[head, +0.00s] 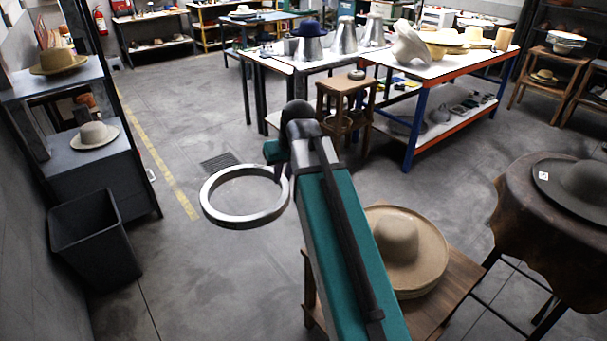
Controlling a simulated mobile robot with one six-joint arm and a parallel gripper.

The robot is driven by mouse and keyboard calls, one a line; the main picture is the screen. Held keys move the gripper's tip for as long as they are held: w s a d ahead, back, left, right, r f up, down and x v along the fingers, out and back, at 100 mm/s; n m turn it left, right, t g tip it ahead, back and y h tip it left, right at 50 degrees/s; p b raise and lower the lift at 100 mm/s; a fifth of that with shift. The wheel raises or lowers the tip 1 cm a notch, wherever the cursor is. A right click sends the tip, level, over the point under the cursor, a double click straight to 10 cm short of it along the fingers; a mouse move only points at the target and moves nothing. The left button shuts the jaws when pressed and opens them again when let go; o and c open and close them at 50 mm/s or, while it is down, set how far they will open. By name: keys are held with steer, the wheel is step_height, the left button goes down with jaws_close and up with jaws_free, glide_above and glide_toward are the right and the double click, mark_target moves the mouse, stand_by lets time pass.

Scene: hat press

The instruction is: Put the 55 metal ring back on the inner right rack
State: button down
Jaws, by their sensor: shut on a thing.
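A shiny metal ring (214,214) is held out in the air at the left of my arm's end, over the open floor. It lies nearly flat, and I cannot read any number on it. My gripper (281,172) is at the ring's right edge and is shut on it. The fingers are small and dark here, partly hidden by my own teal and grey arm. I cannot make out an inner right rack for rings in this view.
A shelf (85,157) with hats and a dark bin (97,240) stand at the left. Tan hats (408,250) lie on a wooden stool to the right of my arm. A leather-covered round table (520,220) is at the right. Worktables stand behind. The middle floor is free.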

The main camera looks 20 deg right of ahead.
steer(key=s+a+r, duration=0.1)
steer(key=a+r, duration=0.1)
steer(key=a, duration=0.7)
steer(key=shift+s+r+n, duration=0.25)
steer(key=shift+s+n, duration=0.05)
steer(key=shift+s, duration=0.1)
